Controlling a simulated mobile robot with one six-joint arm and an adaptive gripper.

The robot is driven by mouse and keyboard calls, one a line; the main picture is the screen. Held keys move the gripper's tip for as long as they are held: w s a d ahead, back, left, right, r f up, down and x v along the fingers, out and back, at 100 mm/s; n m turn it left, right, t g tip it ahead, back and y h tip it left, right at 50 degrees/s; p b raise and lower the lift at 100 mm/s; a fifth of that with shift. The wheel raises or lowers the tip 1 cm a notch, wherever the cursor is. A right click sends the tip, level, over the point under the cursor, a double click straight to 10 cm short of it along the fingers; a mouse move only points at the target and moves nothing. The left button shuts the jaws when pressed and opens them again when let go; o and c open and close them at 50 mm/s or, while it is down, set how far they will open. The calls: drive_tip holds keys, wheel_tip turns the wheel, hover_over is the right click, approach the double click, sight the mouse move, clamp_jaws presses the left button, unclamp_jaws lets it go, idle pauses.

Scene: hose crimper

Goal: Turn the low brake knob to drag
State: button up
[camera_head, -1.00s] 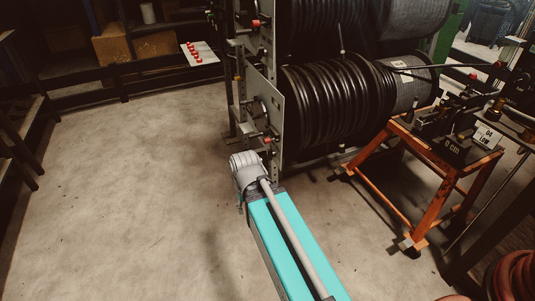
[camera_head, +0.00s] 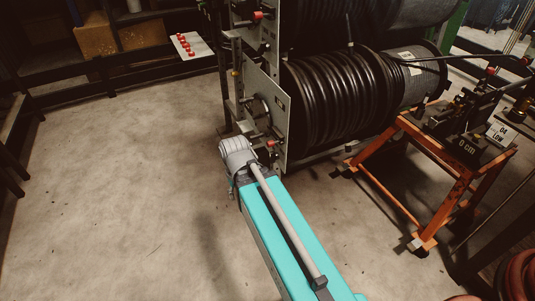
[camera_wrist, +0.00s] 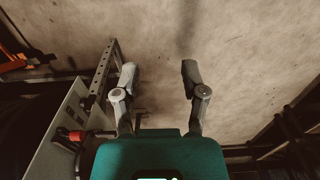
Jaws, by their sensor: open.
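The low brake knob looks to be the small red knob (camera_head: 271,143) low on the grey side plate (camera_head: 270,112) of the lower reel. A red knob also shows at the left of the wrist view (camera_wrist: 72,135), beside a pale plate; it seems to be the same one. Its setting cannot be read. My gripper (camera_wrist: 158,72) is open and empty, its two grey fingers apart over bare floor. The knob lies to the left of the fingers, not between them. In the head view my arm's grey end is just left of and below the knob, and the fingers are hidden.
The lower reel (camera_head: 340,100) carries black hose. An upright perforated rail (camera_wrist: 101,78) stands close to the left finger. An orange stand (camera_head: 430,190) with a crimping tool is at the right. A white board with red pieces (camera_head: 190,45) is at the back. Floor at the left is clear.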

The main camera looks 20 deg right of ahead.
drive_tip(key=shift+w+d, duration=0.1)
drive_tip(key=shift+w, duration=0.15)
drive_tip(key=w+d+f+m+h+b, duration=0.3)
drive_tip(key=w+f+m+h+b, duration=0.1)
drive_tip(key=w+b, duration=0.3)
drive_tip(key=w+d+f+m+h+b, duration=0.4)
drive_tip(key=w+m+b, duration=0.3)
drive_tip(key=w, duration=0.3)
drive_tip(key=w+d+f+m+h+b, duration=0.3)
drive_tip(key=w+d+m+h+b, duration=0.1)
drive_tip(key=w+b, duration=0.4)
drive_tip(key=shift+w+f+m+h+b, duration=0.35)
drive_tip(key=shift+m+h+b, duration=0.4)
drive_tip(key=shift+m, duration=0.45)
drive_tip(key=shift+s+d+f, duration=0.1)
